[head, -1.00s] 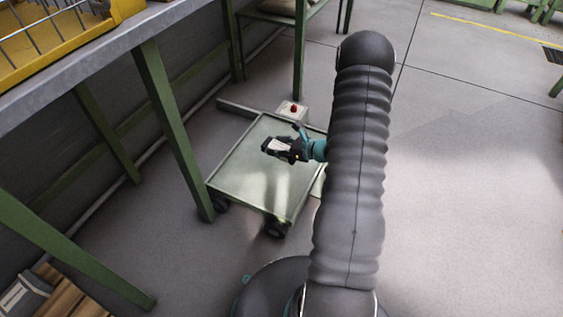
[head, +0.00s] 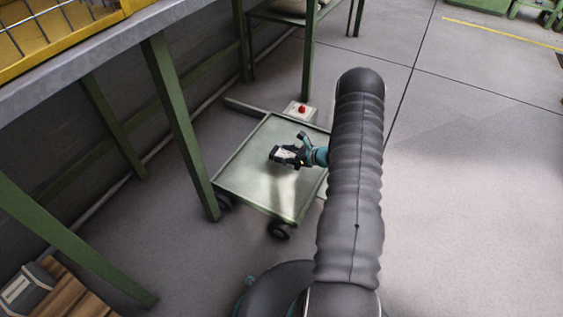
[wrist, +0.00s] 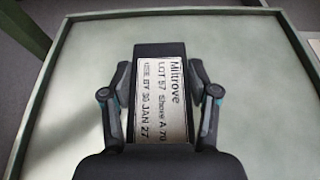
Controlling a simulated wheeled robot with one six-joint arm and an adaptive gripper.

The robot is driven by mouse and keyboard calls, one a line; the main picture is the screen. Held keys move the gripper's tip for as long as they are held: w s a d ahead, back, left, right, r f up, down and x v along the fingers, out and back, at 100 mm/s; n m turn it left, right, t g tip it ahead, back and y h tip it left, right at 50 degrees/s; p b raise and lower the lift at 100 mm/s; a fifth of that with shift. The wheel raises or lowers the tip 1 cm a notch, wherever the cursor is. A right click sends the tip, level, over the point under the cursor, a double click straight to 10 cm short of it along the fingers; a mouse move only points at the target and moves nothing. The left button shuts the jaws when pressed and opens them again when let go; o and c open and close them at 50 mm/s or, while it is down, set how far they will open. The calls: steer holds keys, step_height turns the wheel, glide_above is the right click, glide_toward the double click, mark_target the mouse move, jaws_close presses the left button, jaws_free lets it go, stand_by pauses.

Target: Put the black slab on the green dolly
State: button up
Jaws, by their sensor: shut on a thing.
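The black slab (wrist: 160,50) carries a white label with printed text and sits between the two fingers of my gripper (wrist: 160,100) in the wrist view. My gripper is shut on it. In the head view my gripper (head: 290,155) holds the slab over the flat top of the green dolly (head: 245,180). The dolly's rimmed top (wrist: 80,70) fills most of the wrist view behind the slab. I cannot tell whether the slab touches the dolly's surface. My arm hides the dolly's right side in the head view.
A green-legged workbench (head: 180,115) stands at the left, its leg close to the dolly's left edge. A box with a red button (head: 301,109) is at the dolly's far corner. A wooden pallet (head: 55,290) lies at the lower left. Open floor (head: 460,200) is at the right.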

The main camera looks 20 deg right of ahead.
mark_target(281, 166)
steer(key=shift+w+a+f, duration=0.35)
steer(key=shift+w, duration=0.05)
steer(key=shift+f+b, duration=0.3)
steer(key=shift+f, duration=1.65)
steer(key=shift+f, duration=0.1)
steer(key=shift+f, duration=0.1)
steer(key=o, duration=1.4)
